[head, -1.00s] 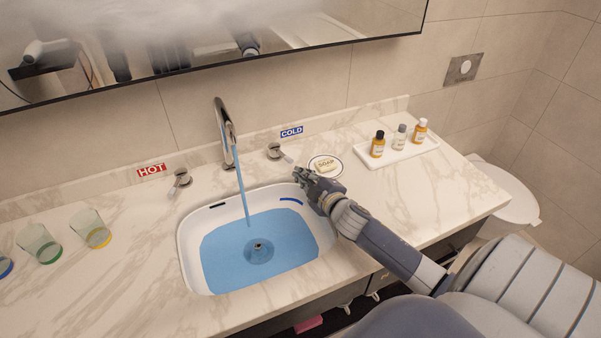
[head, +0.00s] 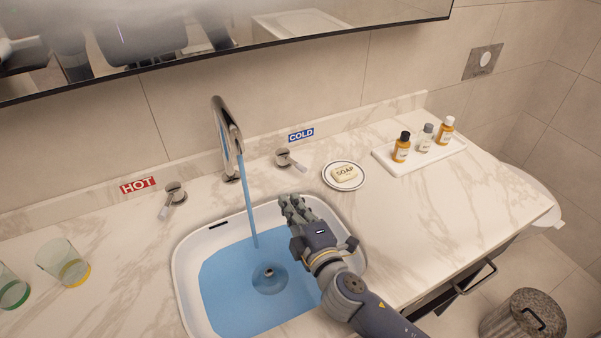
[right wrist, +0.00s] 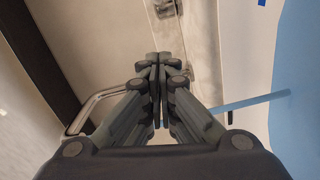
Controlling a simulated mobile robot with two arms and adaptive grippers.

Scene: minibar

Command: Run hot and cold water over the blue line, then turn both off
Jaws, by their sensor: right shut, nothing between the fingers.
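Water runs from the chrome faucet (head: 228,135) in a blue stream (head: 248,195) into the white basin (head: 190,240), which holds blue water (head: 225,285). The hot handle (head: 173,193) has its lever pointing toward the front left. The cold handle (head: 284,157) has its lever pointing toward the front right. My right gripper (head: 291,203) is shut and empty over the basin's back right rim, in front of the cold handle and apart from it. It hides the blue line in the head view; a bit of the line (right wrist: 262,2) shows in the right wrist view, above the water. My left gripper is out of view.
A soap dish (head: 343,175) stands right of the cold handle. A white tray (head: 420,155) with small bottles is farther right. Glasses (head: 62,262) stand at the left. The counter (head: 420,220) right of the basin is clear. A bin (head: 522,315) is at lower right.

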